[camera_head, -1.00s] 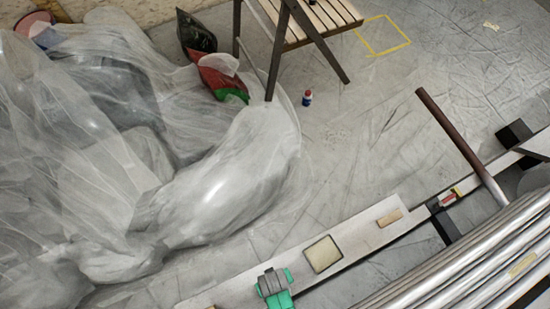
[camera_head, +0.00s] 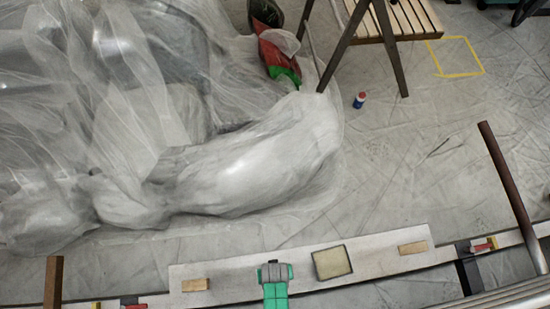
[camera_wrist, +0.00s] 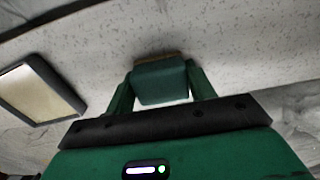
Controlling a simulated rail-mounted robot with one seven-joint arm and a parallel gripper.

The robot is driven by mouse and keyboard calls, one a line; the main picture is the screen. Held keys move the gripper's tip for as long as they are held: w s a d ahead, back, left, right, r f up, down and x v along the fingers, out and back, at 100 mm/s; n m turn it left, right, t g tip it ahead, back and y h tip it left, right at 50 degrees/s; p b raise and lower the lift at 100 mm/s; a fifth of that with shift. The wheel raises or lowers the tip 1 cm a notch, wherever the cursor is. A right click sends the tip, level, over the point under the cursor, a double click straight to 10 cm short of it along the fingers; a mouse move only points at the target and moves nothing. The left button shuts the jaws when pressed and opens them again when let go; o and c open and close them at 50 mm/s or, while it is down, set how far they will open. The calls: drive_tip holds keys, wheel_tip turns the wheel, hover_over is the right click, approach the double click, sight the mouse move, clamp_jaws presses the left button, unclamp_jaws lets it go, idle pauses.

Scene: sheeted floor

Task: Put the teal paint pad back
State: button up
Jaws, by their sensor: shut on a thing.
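My gripper (camera_head: 275,272) is low in the head view, over a long pale board (camera_head: 375,259). In the wrist view, its green fingers (camera_wrist: 160,88) are shut on a dark teal block (camera_wrist: 161,83), which appears to be the teal paint pad. A thin brown edge shows along the block's far side. The speckled pale board (camera_wrist: 225,50) lies beyond it. I cannot tell whether the block touches the board. In the head view, the gripper hides most of the pad.
A dark-framed cream tray (camera_head: 332,262) is just right of my gripper, also at left in the wrist view (camera_wrist: 38,92). Small wooden blocks (camera_head: 195,285) (camera_head: 412,248) sit on the board. Plastic sheeting (camera_head: 250,170) fills the left. A bottle (camera_head: 360,100) stands on open floor near a slatted chair (camera_head: 408,18).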

drive_tip(key=shift+f, duration=0.15)
drive_tip(key=o, duration=1.1)
wheel_tip(320, 180, up, 12)
drive_tip(key=p, duration=0.7)
drive_tip(key=shift+r, duration=0.2)
